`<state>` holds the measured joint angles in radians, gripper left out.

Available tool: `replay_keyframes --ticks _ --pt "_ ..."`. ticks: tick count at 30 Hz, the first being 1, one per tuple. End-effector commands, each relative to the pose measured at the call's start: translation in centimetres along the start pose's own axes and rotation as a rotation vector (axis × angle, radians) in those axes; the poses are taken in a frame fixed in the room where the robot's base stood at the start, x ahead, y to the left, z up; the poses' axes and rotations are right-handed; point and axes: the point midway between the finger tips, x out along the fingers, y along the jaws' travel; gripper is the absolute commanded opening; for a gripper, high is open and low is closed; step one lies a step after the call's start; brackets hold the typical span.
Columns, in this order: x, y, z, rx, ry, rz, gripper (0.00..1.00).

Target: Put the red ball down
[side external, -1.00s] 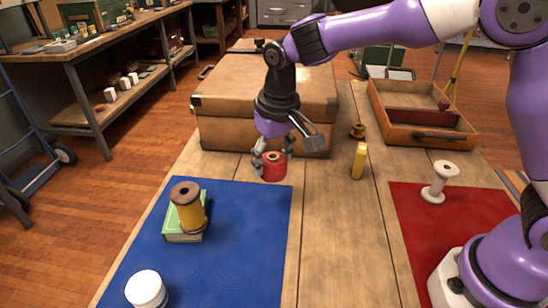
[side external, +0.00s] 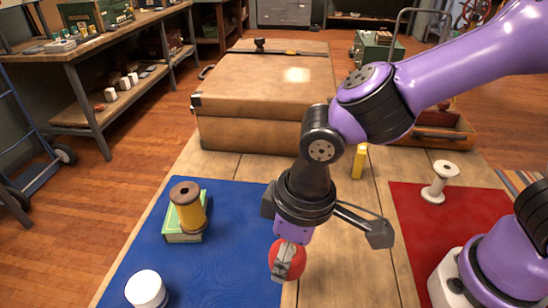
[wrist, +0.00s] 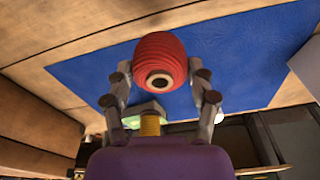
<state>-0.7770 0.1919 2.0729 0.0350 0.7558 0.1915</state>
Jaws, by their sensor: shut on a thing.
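The red ball (side external: 274,258) is a ribbed, wound ball. In the wrist view the ball (wrist: 160,50) shows a pale-ringed dark hole at its near end. My gripper (side external: 288,262) is shut on it, with a finger on each side in the wrist view (wrist: 158,72). In the side view the ball appears over the right edge of the blue mat (side external: 235,225), next to bare wood. Its underside is hard to see, and I cannot tell how high it is.
A yellow spool (side external: 188,210) stands on a green box (side external: 183,238) on the blue mat, with a white jar (side external: 147,290) in front. A large brown case (side external: 260,85) is behind. A yellow stick (side external: 359,162), red mat (side external: 425,222) and white spool (side external: 438,185) are on the right.

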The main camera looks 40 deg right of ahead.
Motion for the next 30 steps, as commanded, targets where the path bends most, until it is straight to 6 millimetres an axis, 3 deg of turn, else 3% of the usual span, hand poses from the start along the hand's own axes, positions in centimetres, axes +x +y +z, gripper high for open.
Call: replay_keyframes --ticks 9,20,21,22,23,30 --pt "4.3 0.1 0.5 0.003 -0.002 0.001 0.37" --pt "4.7 0.1 0.5 0.004 0.000 0.000 0.37" --pt "4.7 0.1 0.5 0.004 0.001 0.000 0.74" --pt "4.7 0.1 0.5 0.004 0.001 0.000 0.89" --pt "4.7 0.1 0.5 0.004 0.001 0.000 0.94" --pt "4.7 0.1 0.5 0.004 0.001 0.000 0.94"
